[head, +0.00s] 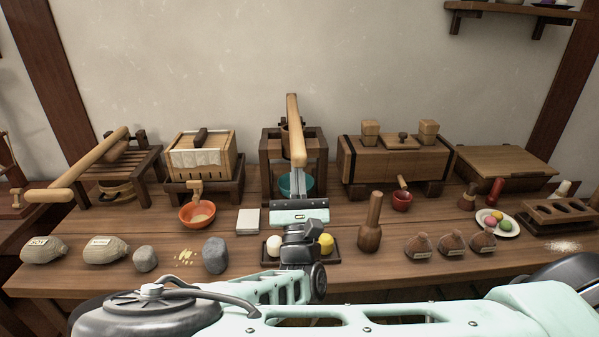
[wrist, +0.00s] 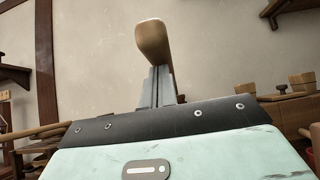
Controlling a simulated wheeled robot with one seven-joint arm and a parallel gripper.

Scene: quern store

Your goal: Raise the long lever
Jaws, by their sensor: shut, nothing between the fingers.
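The long lever (head: 294,130) is a pale wooden bar on the dark wooden press frame (head: 268,160) at the back middle of the table. In the head view it slants upward. In the wrist view its rounded end (wrist: 152,38) stands just above my fingertips. My gripper (wrist: 158,78) is shut and empty, with its fingers below the lever's end. I cannot tell whether they touch it. In the head view my gripper's pale green body covers the space in front of the press, and its fingers are hard to make out. A teal bowl (head: 288,185) sits inside the frame.
An orange bowl (head: 197,217), a pestle (head: 370,225) and several sacks crowd the table's front.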

